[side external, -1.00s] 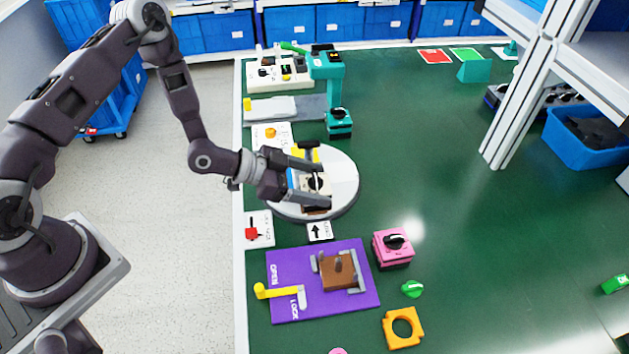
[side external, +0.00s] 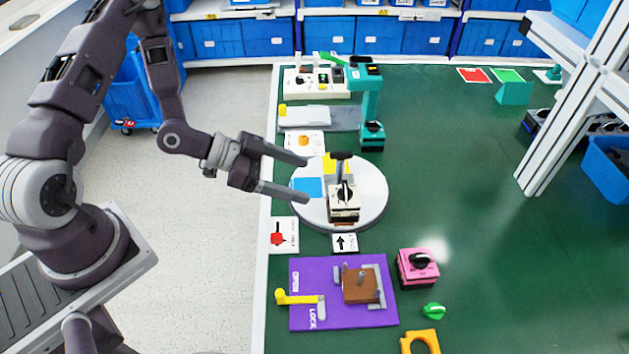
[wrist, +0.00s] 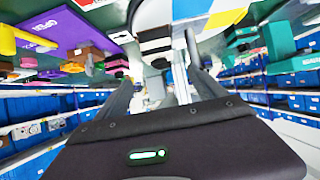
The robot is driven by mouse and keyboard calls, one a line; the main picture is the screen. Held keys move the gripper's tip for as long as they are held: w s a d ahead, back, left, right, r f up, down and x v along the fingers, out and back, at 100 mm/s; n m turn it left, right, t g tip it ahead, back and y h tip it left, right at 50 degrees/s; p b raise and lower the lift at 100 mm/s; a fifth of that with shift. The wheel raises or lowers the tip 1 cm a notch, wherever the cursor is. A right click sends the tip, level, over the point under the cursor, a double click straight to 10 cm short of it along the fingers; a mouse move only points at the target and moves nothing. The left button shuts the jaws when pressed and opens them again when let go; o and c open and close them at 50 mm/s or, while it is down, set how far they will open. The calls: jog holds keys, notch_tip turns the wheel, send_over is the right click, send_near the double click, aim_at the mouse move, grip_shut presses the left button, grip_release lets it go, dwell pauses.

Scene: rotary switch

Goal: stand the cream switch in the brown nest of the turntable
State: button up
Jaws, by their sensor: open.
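The cream switch (side external: 344,200), with a black knob on its face, stands upright on the grey turntable (side external: 374,194). A dark brown edge shows low around its base at the turntable's near side; most of the brown nest is hidden, so I cannot tell how fully the switch is seated. My gripper (side external: 305,180) is open and empty, to the left of the switch and apart from it, its fingers reaching over the turntable's left part. In the wrist view the two spread fingers of my gripper (wrist: 158,62) have the cream switch (wrist: 154,30) beyond them.
A black-topped post (side external: 341,160) rises behind the switch, near blue and yellow patches on the turntable. A teal press stand (side external: 369,100) is behind. A purple board (side external: 303,316) with a brown block and a pink switch (side external: 417,266) lie in front.

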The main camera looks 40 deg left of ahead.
jog(key=s+a+r+n+g+y, duration=0.25)
jog(key=a+r+y, duration=0.75)
jog(key=r, duration=0.5)
jog(key=s+d+r+n, duration=0.3)
jog(key=s+r, duration=0.1)
jog(key=s, duration=0.5)
jog(key=s+d+r+n+h, duration=0.1)
jog(key=s+d+r+n, duration=0.2)
jog(key=s, duration=0.6)
jog(key=shift+s+d+r, duration=0.35)
jog(key=shift+s+r, duration=0.05)
jog(key=shift+r, duration=0.45)
